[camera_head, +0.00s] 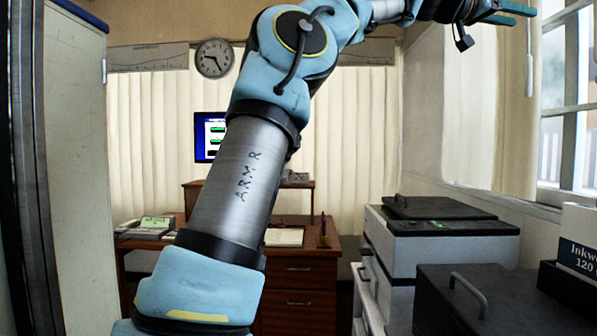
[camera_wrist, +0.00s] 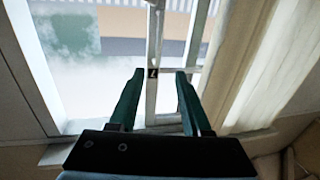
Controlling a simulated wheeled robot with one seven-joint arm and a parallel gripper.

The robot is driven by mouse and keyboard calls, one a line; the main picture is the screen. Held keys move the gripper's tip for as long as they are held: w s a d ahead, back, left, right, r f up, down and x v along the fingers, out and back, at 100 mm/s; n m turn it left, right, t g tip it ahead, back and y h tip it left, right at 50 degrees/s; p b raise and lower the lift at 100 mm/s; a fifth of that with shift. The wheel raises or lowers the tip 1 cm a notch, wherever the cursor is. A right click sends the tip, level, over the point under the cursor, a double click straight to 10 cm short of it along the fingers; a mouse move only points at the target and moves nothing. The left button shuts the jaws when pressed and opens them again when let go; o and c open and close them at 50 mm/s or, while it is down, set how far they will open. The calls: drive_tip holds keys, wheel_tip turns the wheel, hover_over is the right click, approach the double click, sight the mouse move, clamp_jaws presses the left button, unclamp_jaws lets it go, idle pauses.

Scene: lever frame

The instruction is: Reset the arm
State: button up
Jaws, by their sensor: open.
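My arm (camera_head: 235,190), blue and silver with "ARM R" written on it, rises from the bottom through the middle of the head view. It bends at a blue elbow joint and reaches to the upper right. My gripper (camera_head: 514,14) is at the top right in front of the window, high above the dark machines. In the wrist view its two green fingers (camera_wrist: 160,75) stand apart with nothing held between them. The window (camera_wrist: 115,50) with its white frame lies beyond them. Part of the forearm is cut off by the picture's top edge.
A tall cabinet (camera_head: 80,160) stands close at left. A wooden desk (camera_head: 300,270) with a monitor (camera_head: 208,138) is at the back. A grey machine (camera_head: 440,240) and a dark box with a handle (camera_head: 510,305) stand at right. A curtain (camera_wrist: 265,65) hangs right of the fingers.

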drive_tip(key=w+a+f+n+t+y, duration=0.1)
drive_tip(key=w+a+f+n+y, duration=0.15)
drive_tip(key=f, duration=0.85)
drive_tip(key=w+a+f+n+t+y, duration=0.1)
drive_tip(key=w+f+y, duration=0.3)
drive_tip(key=f, duration=0.8)
drive_tip(key=w+a+f+n+y, duration=0.2)
drive_tip(key=a+f+n+y, duration=0.25)
drive_tip(key=a+f, duration=1.2)
drive_tip(key=s+a+f+n+y, duration=0.2)
drive_tip(key=s+a+f, duration=0.1)
drive_tip(key=a+f, duration=0.55)
drive_tip(key=s+a+f+n+y, duration=0.1)
drive_tip(key=s+a+f+y, duration=0.1)
drive_tip(key=a+f, duration=0.6)
drive_tip(key=s+a+f+n+g+y, duration=0.1)
drive_tip(key=s+a+f+n, duration=0.1)
drive_tip(key=s+a, duration=0.5)
drive_tip(key=s+a+f+n+g+y, duration=0.1)
drive_tip(key=s+a+f+n+g, duration=0.1)
drive_tip(key=s+a+f, duration=0.3)
drive_tip(key=s+a, duration=0.1)
drive_tip(key=a, duration=0.2)
drive_tip(key=shift+s+a+f, duration=0.15)
drive_tip(key=shift+s+a, duration=0.1)
drive_tip(key=shift+s, duration=0.15)
drive_tip(key=shift+d, duration=0.1)
